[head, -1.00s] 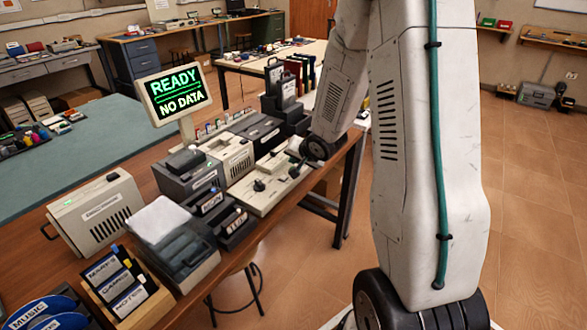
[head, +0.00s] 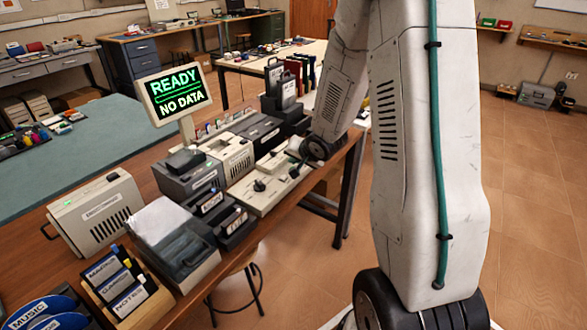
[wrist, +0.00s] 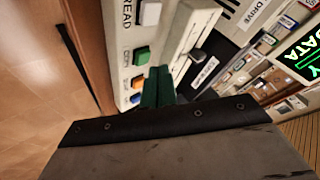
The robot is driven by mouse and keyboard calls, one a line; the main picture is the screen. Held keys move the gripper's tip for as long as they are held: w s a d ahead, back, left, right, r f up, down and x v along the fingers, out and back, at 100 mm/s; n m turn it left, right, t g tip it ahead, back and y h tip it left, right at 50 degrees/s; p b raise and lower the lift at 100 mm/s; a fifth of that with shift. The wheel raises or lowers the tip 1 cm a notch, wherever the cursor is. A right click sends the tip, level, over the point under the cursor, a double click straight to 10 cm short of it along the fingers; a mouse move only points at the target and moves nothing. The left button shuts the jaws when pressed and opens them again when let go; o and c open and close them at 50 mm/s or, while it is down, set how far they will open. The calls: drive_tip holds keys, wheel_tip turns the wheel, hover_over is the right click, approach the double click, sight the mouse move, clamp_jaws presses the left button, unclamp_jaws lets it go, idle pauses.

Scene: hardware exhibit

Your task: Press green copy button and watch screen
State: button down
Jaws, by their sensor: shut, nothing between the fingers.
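The screen (head: 178,94) stands on a post at the back of the bench and reads "READY" and "NO DATA" in green. Part of it shows at the right edge of the wrist view (wrist: 303,50). The green button (wrist: 142,56) is on a light panel in the wrist view, with a label beside it too small to read surely. My gripper (wrist: 158,85) is shut and empty, its dark green fingers just below and right of the green button. I cannot tell whether they touch the panel. In the head view my arm leans over the console (head: 262,187).
An orange button (wrist: 137,82) and a blue button (wrist: 135,98) sit below the green one; a white button (wrist: 149,13) by "READ" is above. A label holder (head: 130,290) and drive boxes crowd the bench.

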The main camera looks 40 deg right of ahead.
drive_tip(key=shift+f, duration=0.1)
drive_tip(key=shift+f, duration=0.3)
drive_tip(key=shift+f, duration=0.4)
idle(0.5)
drive_tip(key=shift+r, duration=0.8)
wheel_tip(320, 180, up, 5)
idle(0.7)
idle(0.7)
